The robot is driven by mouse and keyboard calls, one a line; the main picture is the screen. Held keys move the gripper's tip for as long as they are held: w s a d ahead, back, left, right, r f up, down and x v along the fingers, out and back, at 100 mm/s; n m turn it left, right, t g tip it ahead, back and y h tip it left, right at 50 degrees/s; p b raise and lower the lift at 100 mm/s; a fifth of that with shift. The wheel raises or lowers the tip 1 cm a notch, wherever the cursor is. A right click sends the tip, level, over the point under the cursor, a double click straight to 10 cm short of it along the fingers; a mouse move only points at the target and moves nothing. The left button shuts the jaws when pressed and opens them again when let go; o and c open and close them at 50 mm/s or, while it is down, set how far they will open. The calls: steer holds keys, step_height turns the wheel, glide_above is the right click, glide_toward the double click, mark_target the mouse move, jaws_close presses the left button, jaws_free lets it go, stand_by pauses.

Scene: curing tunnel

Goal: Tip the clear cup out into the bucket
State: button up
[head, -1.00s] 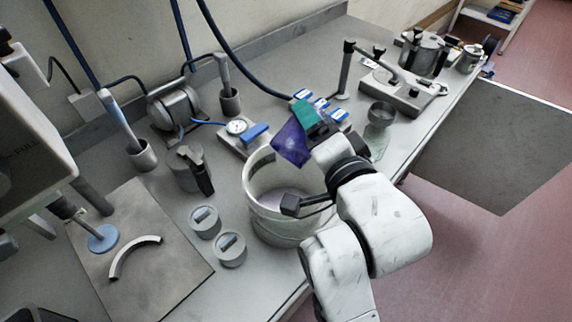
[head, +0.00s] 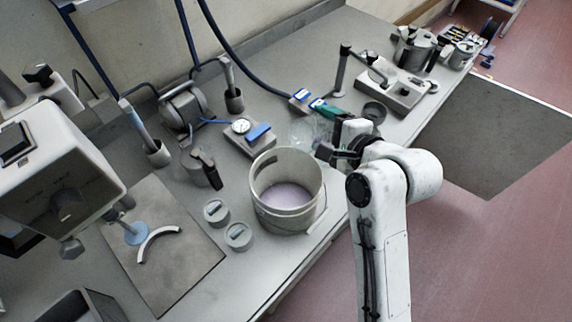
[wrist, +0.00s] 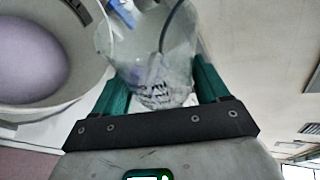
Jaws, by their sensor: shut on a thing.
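The clear cup (head: 308,131) is held in my gripper (head: 328,122), just behind and right of the bucket's rim in the head view. In the wrist view, the cup (wrist: 150,62) sits between the green fingers of my gripper (wrist: 160,88), with dark ml marks on its wall.
A gauge block (head: 248,137) and a grey tool holder (head: 203,170) stand left of the bucket. Two round grey weights (head: 228,225) lie near its front left. A grey funnel-like cup (head: 375,112) and a lever device (head: 398,88) are at the right. The bench's front edge is close to the bucket.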

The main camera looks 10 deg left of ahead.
mark_target(331, 130)
steer(key=shift+d+r+m+g+p, duration=0.1)
steer(key=shift+r+m+g+p, duration=0.3)
steer(key=shift+p, duration=0.45)
steer(key=shift+w+m+y, duration=0.1)
steer(key=shift+m+y, duration=0.2)
steer(key=shift+f+m+g+y, duration=0.3)
steer(key=shift+f+m+g, duration=0.1)
steer(key=shift+f+g, duration=0.1)
steer(key=shift+w+d+m+g+y, duration=0.2)
steer(key=shift+m+g+y, duration=0.2)
steer(key=shift+m+g, duration=0.3)
steer(key=shift+w+d+f+m+g+y, duration=0.3)
steer(key=shift+w+f+m+y, duration=0.1)
steer(key=shift+f+m, duration=0.15)
steer(key=shift+w+d+f+m+g+y, duration=0.2)
steer(key=shift+w+f+m+g+y, duration=0.15)
steer(key=shift+m, duration=0.2)
steer(key=shift+w+d+f+m+g+y, duration=0.25)
steer(key=shift+f+m+g+y, duration=0.15)
steer(key=shift+m, duration=0.15)
steer(key=shift+w+d+f+m+g+y, duration=0.15)
steer(key=shift+w+f+m+g+y, duration=0.15)
steer(key=shift+m, duration=0.25)
steer(key=shift+f, duration=0.15)
